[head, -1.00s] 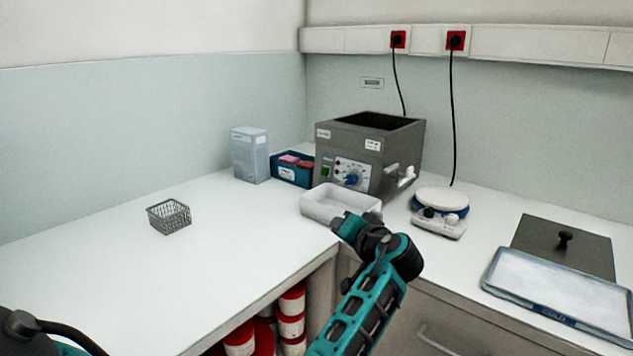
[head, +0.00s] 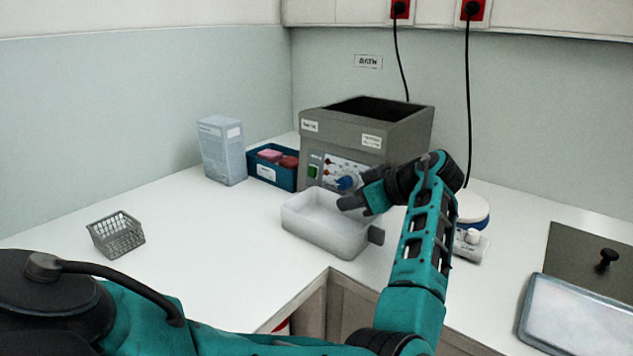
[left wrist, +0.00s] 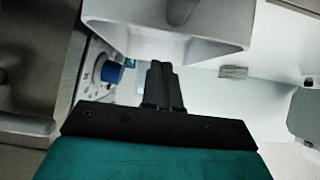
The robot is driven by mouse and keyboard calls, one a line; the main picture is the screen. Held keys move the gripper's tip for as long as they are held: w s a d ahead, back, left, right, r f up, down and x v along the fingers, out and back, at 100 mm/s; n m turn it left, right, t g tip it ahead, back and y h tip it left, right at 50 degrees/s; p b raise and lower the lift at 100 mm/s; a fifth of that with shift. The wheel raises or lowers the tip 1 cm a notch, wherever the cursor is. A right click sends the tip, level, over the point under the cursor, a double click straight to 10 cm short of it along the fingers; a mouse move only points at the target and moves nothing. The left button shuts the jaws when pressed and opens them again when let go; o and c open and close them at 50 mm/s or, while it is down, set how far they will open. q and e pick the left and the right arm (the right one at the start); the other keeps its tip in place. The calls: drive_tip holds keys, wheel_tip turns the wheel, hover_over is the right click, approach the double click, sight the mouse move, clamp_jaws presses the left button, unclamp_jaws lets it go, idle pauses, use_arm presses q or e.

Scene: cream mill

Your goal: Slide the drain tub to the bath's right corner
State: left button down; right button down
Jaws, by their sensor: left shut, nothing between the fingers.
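The drain tub (head: 335,236) is a whitish, open, shallow box on the white worktop, in front of the grey bath (head: 330,132). A small dark block (head: 376,236) shows at the tub's right end; I cannot tell if it belongs to it. My left gripper (head: 350,202) is shut and empty, its tips over or beside the tub's rear right part in the head view. In the left wrist view the shut fingers (left wrist: 160,75) are next to the tub (left wrist: 215,25); contact is unclear. The blue knob (left wrist: 112,72) of the bath shows beside them. My arm hides the bath's lower right corner.
A scale (head: 470,215) stands right of the bath, partly behind my arm. A blue bin (head: 263,172) and a pale box (head: 222,150) stand left of it. A wire basket (head: 117,236) is at left, a dark lid (head: 590,245) and tray (head: 575,320) at right.

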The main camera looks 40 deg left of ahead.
use_arm(q)
drive_tip(key=shift+a, duration=0.3)
approach(305, 191)
drive_tip(key=s+a, duration=0.1)
drive_tip(key=s+a+f, duration=0.1)
drive_tip(key=a, duration=0.1)
drive_tip(key=s+a+p, duration=0.1)
drive_tip(key=a, duration=0.1)
drive_tip(key=shift+a+f, duration=0.2)
drive_tip(key=shift+f, duration=0.2)
drive_tip(key=shift+s+a+f, duration=0.1)
drive_tip(key=shift+a+f, duration=0.1)
drive_tip(key=shift+a, duration=0.1)
drive_tip(key=shift+f, duration=0.65)
drive_tip(key=shift+d, duration=0.1)
